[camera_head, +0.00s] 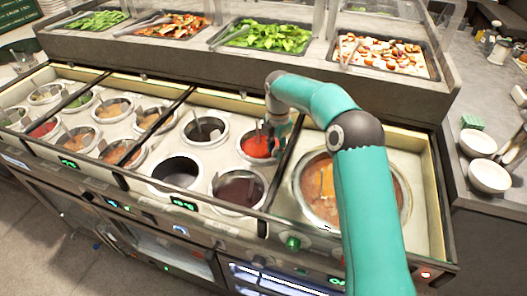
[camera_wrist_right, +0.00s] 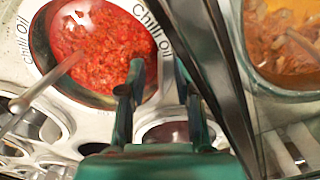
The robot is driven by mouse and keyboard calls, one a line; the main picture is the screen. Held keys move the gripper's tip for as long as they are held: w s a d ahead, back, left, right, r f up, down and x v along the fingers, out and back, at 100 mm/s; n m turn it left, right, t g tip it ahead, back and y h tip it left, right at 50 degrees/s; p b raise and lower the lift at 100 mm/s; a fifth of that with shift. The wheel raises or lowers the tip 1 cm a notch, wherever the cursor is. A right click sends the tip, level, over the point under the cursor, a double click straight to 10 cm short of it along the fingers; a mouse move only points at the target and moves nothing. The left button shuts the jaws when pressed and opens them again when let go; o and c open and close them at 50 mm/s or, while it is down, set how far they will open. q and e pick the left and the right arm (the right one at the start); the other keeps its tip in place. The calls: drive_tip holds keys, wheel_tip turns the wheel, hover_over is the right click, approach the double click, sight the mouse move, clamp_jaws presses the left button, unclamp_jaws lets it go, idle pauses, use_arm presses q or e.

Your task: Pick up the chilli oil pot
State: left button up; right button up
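The chilli oil pot (camera_head: 257,146) sits in its round well, filled with red chilli, with a utensil standing in it. In the right wrist view the pot (camera_wrist_right: 100,52) shows large at the upper left. The white ring around it reads "Chilli Oil". My right gripper (camera_head: 279,135) is at the pot's right side in the head view. In the wrist view its two fingers (camera_wrist_right: 159,68) are apart at the pot's edge, with the left fingertip overlapping the edge. No hold on the pot shows. My left gripper is not in view.
A black divider (camera_wrist_right: 207,60) runs close to the right finger, with a large soup pot (camera_head: 312,190) beyond it. An empty well (camera_head: 176,170) and a dark sauce pot (camera_head: 239,187) are nearby. Salad trays (camera_head: 265,37) stand behind on a raised shelf.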

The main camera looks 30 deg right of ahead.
clamp_jaws()
drive_tip(key=shift+r, duration=0.15)
idle(0.4)
drive_tip(key=shift+w+r, duration=0.1)
drive_tip(key=shift+r, duration=0.65)
wheel_tip(320, 180, up, 19)
drive_tip(key=p, duration=0.6)
drive_tip(key=shift+f, duration=0.2)
drive_tip(key=shift+d, duration=0.1)
